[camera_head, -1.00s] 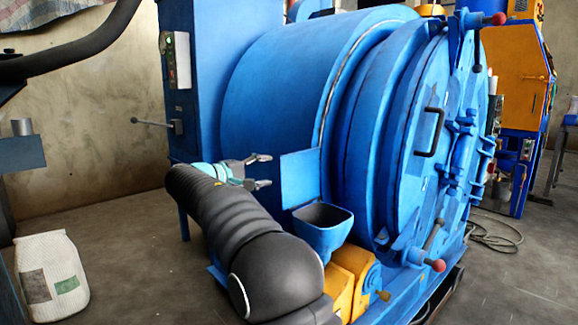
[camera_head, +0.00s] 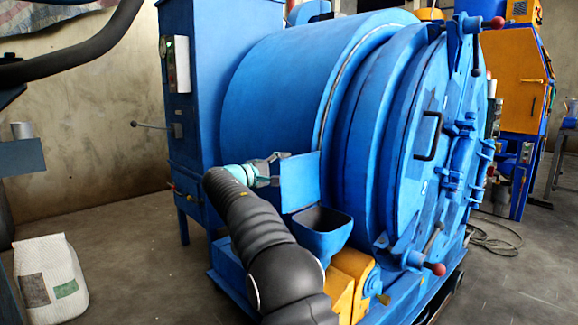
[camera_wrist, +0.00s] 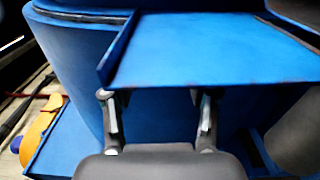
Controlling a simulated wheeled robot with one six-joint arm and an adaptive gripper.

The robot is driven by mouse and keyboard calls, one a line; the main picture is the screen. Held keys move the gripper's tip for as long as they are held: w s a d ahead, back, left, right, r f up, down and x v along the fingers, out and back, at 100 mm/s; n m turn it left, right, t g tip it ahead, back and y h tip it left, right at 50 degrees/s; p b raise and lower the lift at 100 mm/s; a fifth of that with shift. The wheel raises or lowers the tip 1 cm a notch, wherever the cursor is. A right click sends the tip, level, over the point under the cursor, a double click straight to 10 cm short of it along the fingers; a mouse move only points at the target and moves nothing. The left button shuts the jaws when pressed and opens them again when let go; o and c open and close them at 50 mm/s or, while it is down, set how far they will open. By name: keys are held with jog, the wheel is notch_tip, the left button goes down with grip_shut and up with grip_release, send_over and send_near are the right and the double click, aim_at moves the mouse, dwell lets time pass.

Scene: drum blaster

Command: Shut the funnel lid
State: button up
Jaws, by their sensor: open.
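The funnel (camera_head: 320,236) is a blue square hopper on the front of the blue drum machine, and its mouth is uncovered. Its lid (camera_head: 301,180) is a flat blue plate standing upright at the funnel's rear left side. In the wrist view the lid (camera_wrist: 215,50) fills the upper middle. My gripper (camera_head: 277,169) is at the lid's left edge, on the side away from the funnel mouth. In the wrist view my gripper (camera_wrist: 154,98) has its two fingers spread apart with nothing between them. The fingertips are close to the lid's edge; I cannot tell whether they touch.
The big blue drum (camera_head: 270,90) rises right behind the lid. A yellow part (camera_head: 350,280) sits below the funnel. A blue cabinet (camera_head: 205,110) with a lever stands to the left.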

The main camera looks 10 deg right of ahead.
jog(key=shift+x, duration=1.2)
grip_shut()
